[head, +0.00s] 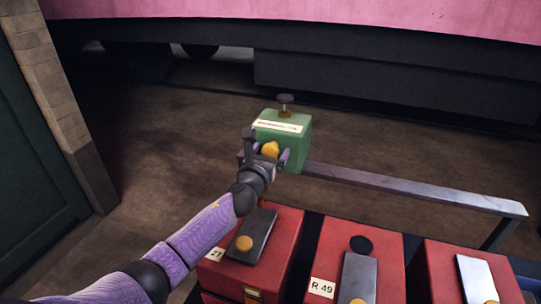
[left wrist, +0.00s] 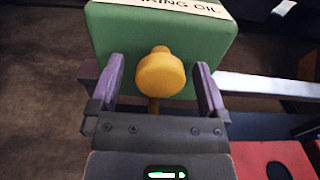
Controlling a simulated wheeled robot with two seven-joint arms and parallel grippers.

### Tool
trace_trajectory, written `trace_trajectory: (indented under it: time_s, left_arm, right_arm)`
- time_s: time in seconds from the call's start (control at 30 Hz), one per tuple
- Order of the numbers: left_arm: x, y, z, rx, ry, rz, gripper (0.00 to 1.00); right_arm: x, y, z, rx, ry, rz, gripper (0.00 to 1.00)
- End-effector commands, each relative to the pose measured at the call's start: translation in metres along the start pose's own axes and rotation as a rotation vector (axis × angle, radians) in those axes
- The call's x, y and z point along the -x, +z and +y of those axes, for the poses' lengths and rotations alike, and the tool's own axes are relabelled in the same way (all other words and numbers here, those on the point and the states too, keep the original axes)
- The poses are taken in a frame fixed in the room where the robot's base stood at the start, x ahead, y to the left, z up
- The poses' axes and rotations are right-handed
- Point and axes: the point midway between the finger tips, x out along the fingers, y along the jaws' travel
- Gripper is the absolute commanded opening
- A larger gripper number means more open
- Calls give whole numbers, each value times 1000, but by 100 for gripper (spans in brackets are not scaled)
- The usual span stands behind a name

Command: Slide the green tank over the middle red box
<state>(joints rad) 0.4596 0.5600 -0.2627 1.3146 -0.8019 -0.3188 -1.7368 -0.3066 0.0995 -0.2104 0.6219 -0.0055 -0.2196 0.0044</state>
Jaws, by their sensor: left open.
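The green tank (head: 298,147) sits at the left end of a grey rail (head: 420,187), behind the red boxes. It has a pale label, a dark cap on top and a yellow knob (left wrist: 160,75) on its near face. My left gripper (head: 268,154) is at that face. In the left wrist view its open fingers (left wrist: 158,85) stand on either side of the knob, with gaps visible. The middle red box (head: 327,247), labelled R 49, is to the right of the tank and nearer to me. My right gripper is not in view.
A left red box (head: 283,235) labelled 27 and a right red box (head: 438,262) flank the middle one, with metal flaps on top. The rail runs right behind the boxes. A dark door (head: 30,170) is at the left, and a pink vehicle (head: 330,15) stands behind.

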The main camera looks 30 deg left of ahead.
Motion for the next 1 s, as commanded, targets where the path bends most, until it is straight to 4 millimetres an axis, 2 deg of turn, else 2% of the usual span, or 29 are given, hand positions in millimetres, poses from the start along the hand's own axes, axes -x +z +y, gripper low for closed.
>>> trace_trajectory:
  time_s: [0.27, 0.73, 1.0]
  left_arm:
    - [-3, 0, 0, 1, -1, 0, 96]
    - [-2, 0, 0, 1, 0, 0, 0]
    - [-2, 0, 0, 1, -1, 1, 0]
  right_arm:
    - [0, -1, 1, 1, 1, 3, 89]
    - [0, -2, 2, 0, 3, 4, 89]
    - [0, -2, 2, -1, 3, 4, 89]
